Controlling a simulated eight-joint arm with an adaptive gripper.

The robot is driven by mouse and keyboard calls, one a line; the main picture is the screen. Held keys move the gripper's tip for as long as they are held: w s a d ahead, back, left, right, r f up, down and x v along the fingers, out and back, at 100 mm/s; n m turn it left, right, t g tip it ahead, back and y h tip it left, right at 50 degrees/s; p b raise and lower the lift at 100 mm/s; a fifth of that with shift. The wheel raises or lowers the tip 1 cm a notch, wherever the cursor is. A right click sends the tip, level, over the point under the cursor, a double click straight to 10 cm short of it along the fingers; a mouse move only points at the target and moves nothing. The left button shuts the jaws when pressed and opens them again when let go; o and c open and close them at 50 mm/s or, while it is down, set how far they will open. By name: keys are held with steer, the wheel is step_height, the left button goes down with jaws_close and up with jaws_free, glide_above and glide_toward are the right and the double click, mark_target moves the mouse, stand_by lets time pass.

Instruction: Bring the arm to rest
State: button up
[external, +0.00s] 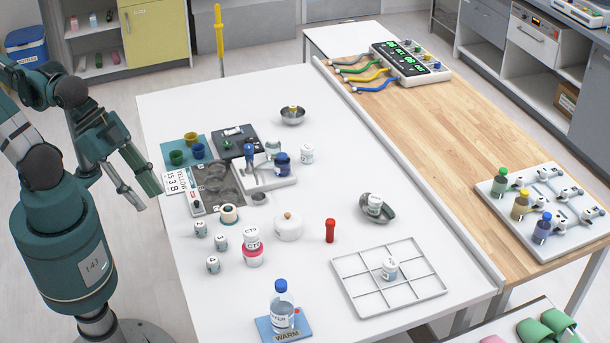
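My arm stands at the left of the external view, beside the white table (330,240).
Near the gripper are a teal mat with cups (176,157), a grey tray (222,183) and small numbered jars (221,242). A wire rack (433,287) and a bottle on a WARM pad (281,300) stand farther off. The floor around the gripper looks clear.

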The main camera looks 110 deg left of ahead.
steer(key=shift+f+b, duration=0.85)
steer(key=shift+f, duration=0.35)
stand_by(0.3)
